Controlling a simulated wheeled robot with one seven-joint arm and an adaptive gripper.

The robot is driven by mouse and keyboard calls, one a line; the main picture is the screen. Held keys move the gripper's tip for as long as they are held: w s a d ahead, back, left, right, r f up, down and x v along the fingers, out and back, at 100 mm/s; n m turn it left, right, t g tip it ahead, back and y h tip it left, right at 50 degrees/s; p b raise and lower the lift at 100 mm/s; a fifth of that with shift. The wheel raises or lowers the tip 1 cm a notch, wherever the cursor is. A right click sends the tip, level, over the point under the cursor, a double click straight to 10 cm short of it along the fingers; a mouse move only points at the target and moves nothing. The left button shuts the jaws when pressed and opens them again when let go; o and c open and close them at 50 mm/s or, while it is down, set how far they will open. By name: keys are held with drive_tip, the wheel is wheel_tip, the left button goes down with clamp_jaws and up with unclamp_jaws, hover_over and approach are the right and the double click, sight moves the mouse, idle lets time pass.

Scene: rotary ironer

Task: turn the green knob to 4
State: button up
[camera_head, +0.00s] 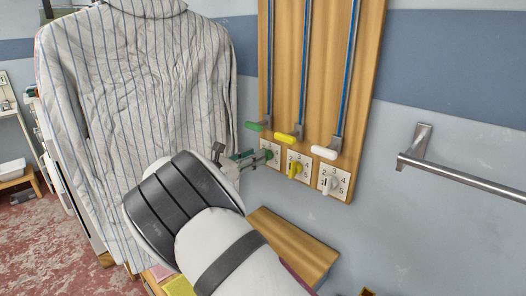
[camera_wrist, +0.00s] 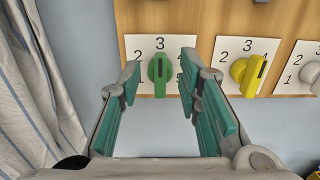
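The green knob (camera_wrist: 159,71) sits on a white dial plate (camera_wrist: 134,44) in the wrist view. Its dark mark stands about upright, toward the 3. The 1, 2 and 3 show on the plate; the 4 is mostly hidden by the right finger. My gripper (camera_wrist: 160,77) is open, with one teal finger on each side of the knob and gaps between. In the head view my gripper (camera_head: 248,160) is at the left dial and hides much of the green knob (camera_head: 268,155).
A yellow knob (camera_wrist: 247,74) and a white knob (camera_head: 328,184) sit to the right on the wooden board (camera_head: 278,60). Green (camera_head: 254,127), yellow (camera_head: 287,137) and white (camera_head: 324,152) handles hang above. A striped shirt (camera_head: 140,100) is at left, a metal rail (camera_head: 460,176) at right.

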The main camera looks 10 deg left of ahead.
drive_tip(key=shift+x, duration=2.5)
drive_tip(key=shift+s+r, duration=0.1)
clamp_jaws()
drive_tip(key=shift+a, duration=0.1)
